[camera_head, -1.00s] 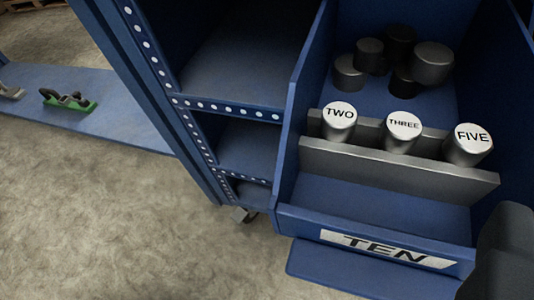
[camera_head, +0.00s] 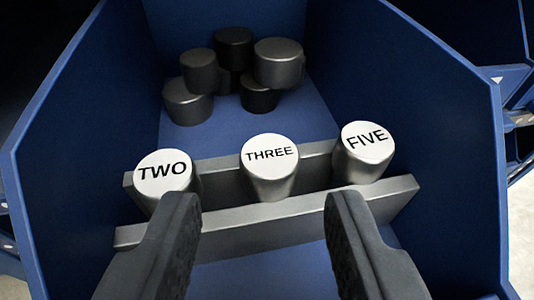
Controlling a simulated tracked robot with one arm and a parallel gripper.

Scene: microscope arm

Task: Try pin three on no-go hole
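Pin three (camera_head: 270,166) is a silver cylinder with a white top marked THREE. It stands in the middle of a grey metal rack (camera_head: 270,228). Pin two (camera_head: 164,177) stands to its left and pin five (camera_head: 364,151) to its right, each with a labelled white top. My gripper (camera_head: 262,205) is open and empty. Its two dark fingers are spread wide at the bottom of the view, on the near side of the rack, with pin three between them and beyond. I see no no-go hole in this view.
The rack sits in a blue bin with high side walls (camera_head: 440,120). Several dark and grey cylinders (camera_head: 232,72) are heaped at the back of the bin. The bin floor (camera_head: 310,112) between heap and rack is clear.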

